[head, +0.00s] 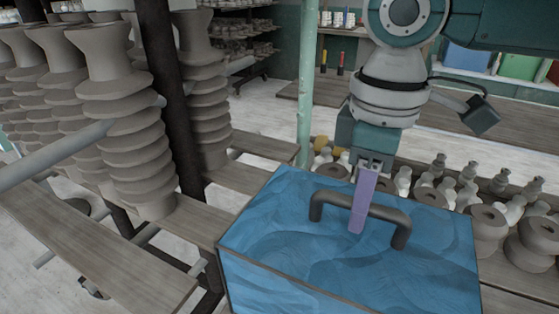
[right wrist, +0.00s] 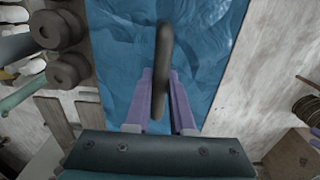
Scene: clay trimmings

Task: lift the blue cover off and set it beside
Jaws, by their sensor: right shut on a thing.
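The blue cover (head: 300,270) is a box-like lid with a wavy blue top and a dark arched handle (head: 398,216). It fills the lower middle of the head view. My right gripper (head: 362,212) comes down from above and is shut on the handle near its middle. In the right wrist view, the purple fingers (right wrist: 161,100) stand on either side of the handle (right wrist: 163,55), with the blue top (right wrist: 115,50) behind. What lies under the cover is hidden. My left gripper is not in view.
Stacked grey-brown clay insulators (head: 120,130) stand on wooden planks (head: 100,245) at left. A dark post (head: 165,90) rises beside them. Several small clay pieces (head: 488,222) crowd the right side of the cover. A pale green pole (head: 306,80) stands behind it.

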